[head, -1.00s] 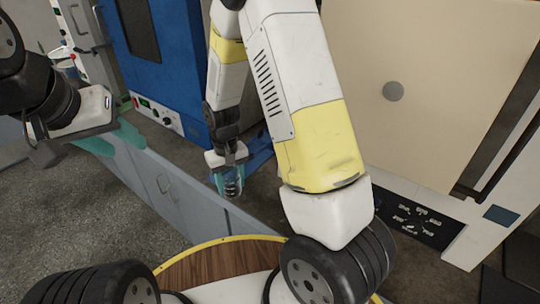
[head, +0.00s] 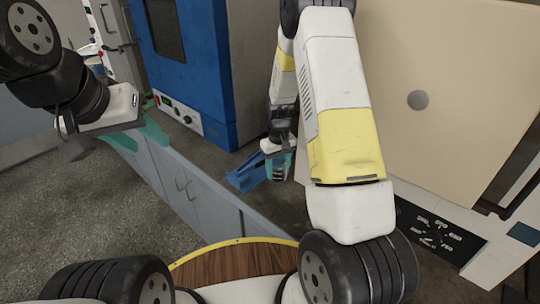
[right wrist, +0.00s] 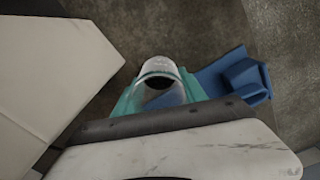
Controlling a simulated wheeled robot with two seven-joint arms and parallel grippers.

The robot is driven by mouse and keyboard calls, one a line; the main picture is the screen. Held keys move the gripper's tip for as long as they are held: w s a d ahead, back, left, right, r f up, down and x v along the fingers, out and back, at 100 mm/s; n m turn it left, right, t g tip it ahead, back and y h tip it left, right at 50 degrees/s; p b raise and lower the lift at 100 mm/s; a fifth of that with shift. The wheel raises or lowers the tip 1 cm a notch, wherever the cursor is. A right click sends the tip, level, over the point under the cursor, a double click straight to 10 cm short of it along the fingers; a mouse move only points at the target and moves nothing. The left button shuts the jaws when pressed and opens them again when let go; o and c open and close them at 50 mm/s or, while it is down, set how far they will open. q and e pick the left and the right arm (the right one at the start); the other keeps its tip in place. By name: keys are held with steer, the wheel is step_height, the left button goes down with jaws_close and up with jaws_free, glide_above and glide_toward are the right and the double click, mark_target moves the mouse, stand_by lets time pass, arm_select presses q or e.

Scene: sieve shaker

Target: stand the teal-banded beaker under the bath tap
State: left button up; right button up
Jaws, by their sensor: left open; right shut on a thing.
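My right gripper (head: 279,175) is over the dark counter, its teal fingers shut on a clear glass beaker (right wrist: 160,80). In the right wrist view the beaker's round open mouth shows between the fingers. I cannot tell the colour of its band, as the teal fingers cover its sides. In the head view only a small part of it shows, with dark marks. I cannot tell whether its base touches the counter. My left gripper (head: 140,142) is open and empty in front of the grey cabinets at the left. I cannot make out the bath tap in either view.
A blue angular piece (head: 243,178) lies on the counter just left of the held beaker; it also shows in the right wrist view (right wrist: 240,78). A blue oven-like cabinet (head: 195,60) stands behind. A large cream-and-white machine (head: 455,85) stands right.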

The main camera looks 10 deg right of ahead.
steer(key=shift+f, duration=0.2)
steer(key=o, duration=1.4)
